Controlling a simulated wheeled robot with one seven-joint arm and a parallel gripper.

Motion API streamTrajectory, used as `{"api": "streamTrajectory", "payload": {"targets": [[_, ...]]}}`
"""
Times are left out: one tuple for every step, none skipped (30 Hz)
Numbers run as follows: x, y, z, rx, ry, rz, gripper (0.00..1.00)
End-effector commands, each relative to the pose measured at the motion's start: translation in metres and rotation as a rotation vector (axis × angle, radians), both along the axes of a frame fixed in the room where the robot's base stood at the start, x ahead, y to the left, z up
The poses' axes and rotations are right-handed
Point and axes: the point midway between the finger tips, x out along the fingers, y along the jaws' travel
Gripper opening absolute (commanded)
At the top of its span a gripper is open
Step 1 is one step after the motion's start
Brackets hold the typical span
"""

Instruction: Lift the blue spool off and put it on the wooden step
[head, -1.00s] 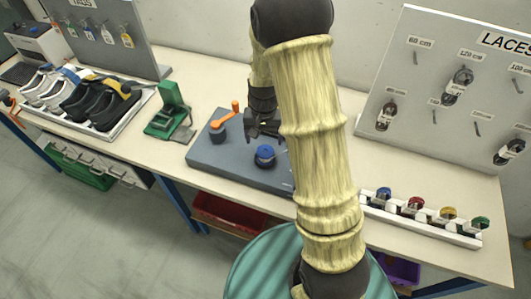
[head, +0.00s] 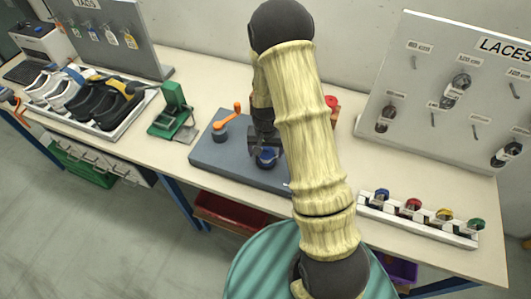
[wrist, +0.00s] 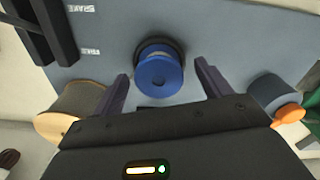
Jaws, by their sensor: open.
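The blue spool (head: 267,158) sits on a dark round base on the grey-blue board (head: 215,163); my gripper (head: 262,147) partly covers it in the head view. In the wrist view the blue spool (wrist: 159,74) lies between and slightly beyond my open fingertips (wrist: 166,84), with a gap on both sides. The fingers hold nothing. A round wooden-edged piece (wrist: 62,118) shows at the left of the wrist view; I cannot tell whether it is the wooden step.
An orange crank on a dark post (head: 222,128) stands left of the spool, near one finger in the wrist view. A red-topped object (head: 331,101) shows behind my arm. A green press (head: 172,115) and shoe tray (head: 110,118) are left, a rack of coloured spools (head: 412,218) right.

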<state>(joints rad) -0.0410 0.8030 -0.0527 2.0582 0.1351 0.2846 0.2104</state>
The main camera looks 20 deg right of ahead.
Motion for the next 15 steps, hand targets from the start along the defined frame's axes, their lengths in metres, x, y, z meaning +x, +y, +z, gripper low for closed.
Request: {"api": "streamTrajectory", "payload": {"targets": [[-0.0004, -0.0004, -0.0051, 0.001, 0.002, -0.001, 0.77], [-0.0003, -0.0006, -0.0077, 0.001, 0.002, -0.002, 0.77], [-0.0002, -0.0007, -0.0103, 0.0, 0.001, -0.002, 0.77], [0.0, -0.0003, -0.012, 0.0, 0.0, -0.001, 0.77], [0.0001, 0.0003, -0.0131, 0.001, 0.0, 0.0, 0.77], [0.0002, 0.0015, -0.014, 0.001, -0.001, 0.002, 0.77], [0.0002, 0.0026, -0.0142, 0.001, -0.001, 0.005, 0.77], [0.0003, 0.0036, -0.0142, 0.0, -0.002, 0.007, 0.77], [0.0003, 0.0049, -0.0142, 0.0, -0.002, 0.009, 0.77], [0.0003, 0.0055, -0.0142, 0.0, -0.002, 0.011, 0.77], [0.0002, 0.0059, -0.0142, 0.0, -0.002, 0.012, 0.77], [0.0002, 0.0061, -0.0141, 0.001, -0.001, 0.012, 0.77], [0.0002, 0.0061, -0.0141, 0.001, -0.001, 0.012, 0.77], [0.0002, 0.0058, -0.0141, 0.001, -0.001, 0.011, 0.77], [0.0002, 0.0052, -0.0141, 0.001, -0.001, 0.01, 0.77]]}}
